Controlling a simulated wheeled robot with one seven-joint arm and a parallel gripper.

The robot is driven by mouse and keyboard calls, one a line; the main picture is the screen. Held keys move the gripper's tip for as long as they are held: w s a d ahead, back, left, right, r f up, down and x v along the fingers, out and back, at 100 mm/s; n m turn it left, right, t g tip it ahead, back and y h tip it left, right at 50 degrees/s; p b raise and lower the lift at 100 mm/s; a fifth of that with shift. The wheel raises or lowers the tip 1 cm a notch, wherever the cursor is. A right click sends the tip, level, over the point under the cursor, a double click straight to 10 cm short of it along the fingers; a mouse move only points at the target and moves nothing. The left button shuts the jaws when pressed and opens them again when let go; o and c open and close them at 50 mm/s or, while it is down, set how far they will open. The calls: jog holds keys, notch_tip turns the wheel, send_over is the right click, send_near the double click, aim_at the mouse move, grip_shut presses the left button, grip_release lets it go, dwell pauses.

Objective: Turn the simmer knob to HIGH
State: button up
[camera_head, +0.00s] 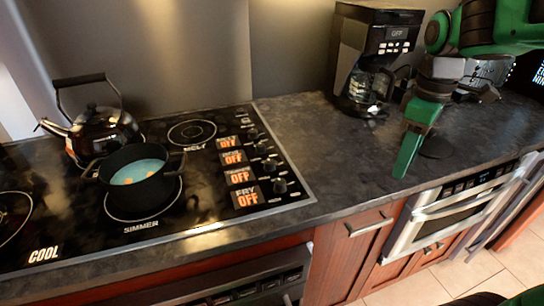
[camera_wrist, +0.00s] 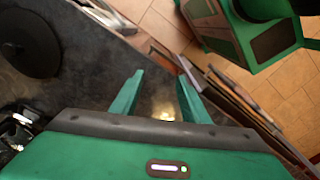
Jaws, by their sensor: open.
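The black cooktop (camera_head: 205,240) has a column of several dark knobs along its right side, beside orange OFF labels. The front label (camera_head: 247,197) reads FRY OFF, with its knob (camera_head: 279,186) to the right. The other labels are small; I cannot tell surely which knob is the simmer one. A dark pot (camera_head: 145,194) with bluish liquid stands on the burner marked SIMMER. My green gripper (camera_head: 405,168) hangs over the counter, well right of the knobs. In the wrist view, my gripper (camera_wrist: 158,95) has its fingers apart with nothing between them; no knob shows there.
A kettle (camera_head: 103,130) stands behind the pot. A coffee maker (camera_head: 372,58) stands at the back of the counter (camera_head: 345,160). A microwave drawer (camera_head: 452,212) is below the counter's right part. The counter between cooktop and gripper is clear.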

jog(key=w+a+r+n, duration=0.2)
jog(key=w+a+n, duration=0.7)
jog(key=a+n, duration=0.3)
jog(key=n, duration=0.9)
send_over(270, 161)
notch_tip(270, 161, down, 10)
jog(key=shift+r, duration=0.15)
jog(key=shift+w, duration=0.1)
grip_shut()
